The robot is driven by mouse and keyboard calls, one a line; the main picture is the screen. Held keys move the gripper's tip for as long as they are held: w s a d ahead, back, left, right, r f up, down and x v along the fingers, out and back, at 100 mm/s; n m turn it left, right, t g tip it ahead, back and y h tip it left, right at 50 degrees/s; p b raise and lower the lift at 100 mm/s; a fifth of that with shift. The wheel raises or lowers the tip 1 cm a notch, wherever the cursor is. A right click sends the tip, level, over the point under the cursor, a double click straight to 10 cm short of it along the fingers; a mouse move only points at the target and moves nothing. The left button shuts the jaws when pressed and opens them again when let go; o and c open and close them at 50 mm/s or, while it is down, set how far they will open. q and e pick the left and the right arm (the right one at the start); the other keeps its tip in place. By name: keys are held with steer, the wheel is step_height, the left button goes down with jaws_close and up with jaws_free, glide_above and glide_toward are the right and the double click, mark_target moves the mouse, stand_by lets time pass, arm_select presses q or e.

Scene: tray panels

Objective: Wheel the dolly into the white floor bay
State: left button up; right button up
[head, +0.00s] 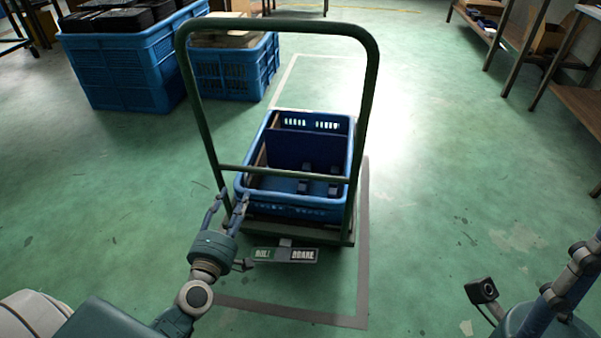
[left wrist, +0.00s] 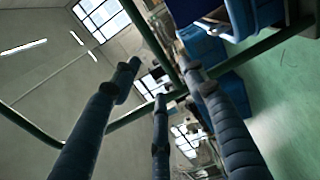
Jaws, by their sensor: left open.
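The dolly has a tall green tube handle (head: 280,24) and a low deck (head: 340,238) carrying a blue crate (head: 300,212). A plate marked roll and brake (head: 285,255) sits at its near end. The pale outline of the floor bay (head: 363,220) runs around and beneath the dolly; the dolly hides part of its left side. My left gripper (head: 229,198) is open at the handle's left upright, low down. In the left wrist view the green tube (left wrist: 150,40) passes by the fingers; contact is unclear. My right gripper (head: 568,278) is cut off by the right edge.
Blue crates (head: 125,75) with dark items stand on the floor at the back left, with another blue crate (head: 235,70) beside them. Shelving (head: 575,100) lines the right side. The green floor between dolly and shelving is clear.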

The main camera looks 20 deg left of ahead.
mark_target(248, 171)
arm_select(q)
steer(key=x, duration=1.2)
steer(key=shift+w+a+r, duration=0.1)
steer(key=shift+w+r, duration=0.05)
steer(key=shift+w, duration=0.1)
steer(key=c, duration=1)
jaws_close()
